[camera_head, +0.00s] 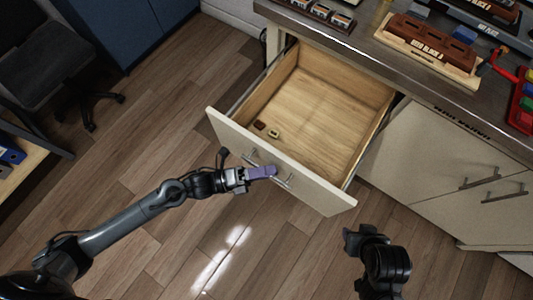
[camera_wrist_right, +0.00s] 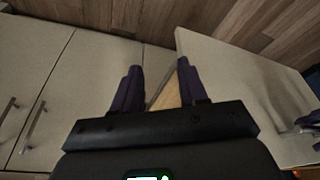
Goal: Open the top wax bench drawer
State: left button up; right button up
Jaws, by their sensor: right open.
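The top wax bench drawer (camera_head: 325,110) is pulled far out from the bench, and its wooden interior shows. Its pale front (camera_head: 315,190) carries a metal bar handle (camera_head: 284,182). My left gripper (camera_head: 264,172) is at this handle, its purple fingers close together over the bar; the bar between them is hidden. My right gripper (camera_head: 352,238) is apart from the drawer, to the right of its front in the head view. In the right wrist view its purple fingers (camera_wrist_right: 159,70) are spread with nothing held, and the drawer front (camera_wrist_right: 240,85) is beyond them.
Two small blocks (camera_head: 267,129) lie in the drawer near its front left. The steel bench top (camera_head: 350,45) holds trays and a wooden block holder (camera_head: 430,48). Closed cabinet doors (camera_head: 450,175) with bar handles are right of the drawer. The wooden floor (camera_head: 150,150) in front is clear.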

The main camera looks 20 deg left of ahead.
pick_arm(q)
jog(key=p+v, duration=0.2)
jog(key=v, duration=0.8)
jog(key=shift+a, duration=0.4)
jog(key=shift+s, duration=0.2)
